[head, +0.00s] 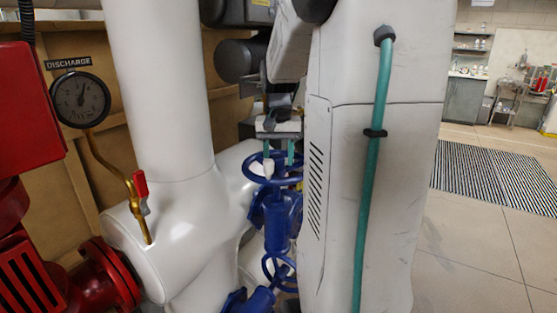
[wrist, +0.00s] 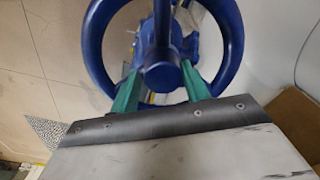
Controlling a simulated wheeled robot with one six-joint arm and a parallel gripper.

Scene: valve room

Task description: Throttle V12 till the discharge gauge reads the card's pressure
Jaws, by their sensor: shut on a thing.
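The discharge gauge (head: 80,99) is a round dark dial at the left under a "DISCHARGE" sign (head: 68,63). Its needle points nearly straight up; the numbers are too small to read. A blue handwheel (head: 250,176) sits on an upright blue valve (head: 279,222) in the middle. It also fills the top of the wrist view (wrist: 235,45). My gripper (head: 278,157) reaches down onto this wheel from above. Its teal fingers (wrist: 160,88) stand either side near the hub, shut on the wheel. A small white piece shows at the wheel. No V12 label is readable, and no card is seen.
Thick white pipes (head: 160,90) stand left of the valve. A second, lower blue handwheel (head: 270,277) lies beneath. A red-handled cock (head: 140,186) and red flange (head: 108,275) are at the left. Open tiled floor (head: 475,255) with a striped mat (head: 490,175) lies to the right.

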